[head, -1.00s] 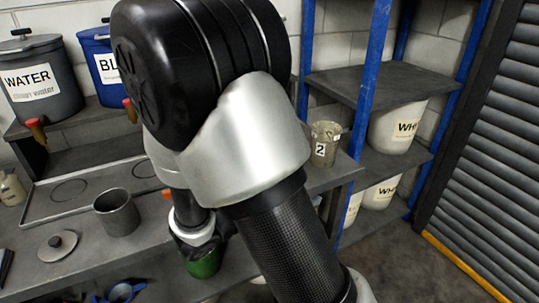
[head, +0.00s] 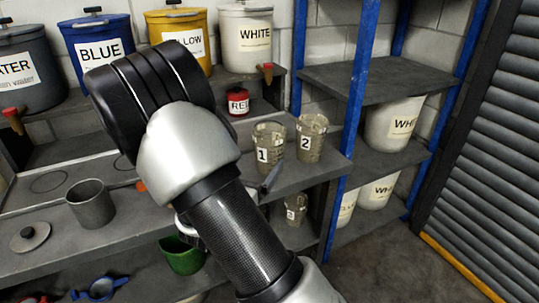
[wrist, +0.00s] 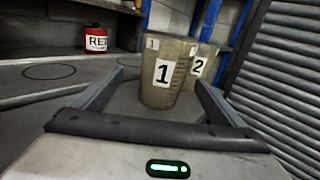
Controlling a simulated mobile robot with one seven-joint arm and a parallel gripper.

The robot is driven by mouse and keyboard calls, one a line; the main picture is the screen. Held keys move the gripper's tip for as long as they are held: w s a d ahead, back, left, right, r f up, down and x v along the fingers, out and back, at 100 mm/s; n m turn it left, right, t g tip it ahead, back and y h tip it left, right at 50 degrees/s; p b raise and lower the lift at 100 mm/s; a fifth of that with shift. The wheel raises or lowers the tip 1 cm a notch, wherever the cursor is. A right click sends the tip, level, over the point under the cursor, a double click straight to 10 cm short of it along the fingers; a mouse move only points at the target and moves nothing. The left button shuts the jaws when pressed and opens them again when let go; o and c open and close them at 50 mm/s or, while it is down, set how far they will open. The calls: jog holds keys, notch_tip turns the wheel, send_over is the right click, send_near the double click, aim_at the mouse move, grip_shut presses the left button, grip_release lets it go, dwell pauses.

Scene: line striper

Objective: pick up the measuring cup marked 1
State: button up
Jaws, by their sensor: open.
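The measuring cup marked 1 (head: 268,152) is a translucent, tan-stained cup standing upright on the grey bench near its right end. In the wrist view the cup marked 1 (wrist: 163,76) stands just ahead, between the lines of my two fingers. My gripper (wrist: 158,84) is open and empty, with its fingers apart on either side of the cup's lower part. In the head view my forearm hides most of the gripper; a finger shows just below the cup marked 1.
The cup marked 2 (head: 312,140) stands close behind and right of the cup marked 1. A small red pot (head: 238,101) stands behind. A cup marked 3 (head: 296,209) is on the lower shelf. A blue rack post (head: 352,120) rises at the right.

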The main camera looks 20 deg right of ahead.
aim_at(269, 150)
jog(key=x, duration=0.2)
jog(key=shift+w+d, duration=0.25)
jog(key=shift+d, duration=0.05)
jog(key=x, duration=0.4)
jog(key=shift+s+d+r+b, duration=0.25)
jog(key=shift+d+b, duration=0.1)
jog(key=shift+b, duration=0.05)
jog(key=shift+w+d, duration=0.3)
jog(key=shift+w, duration=0.1)
jog(key=c, duration=1.2)
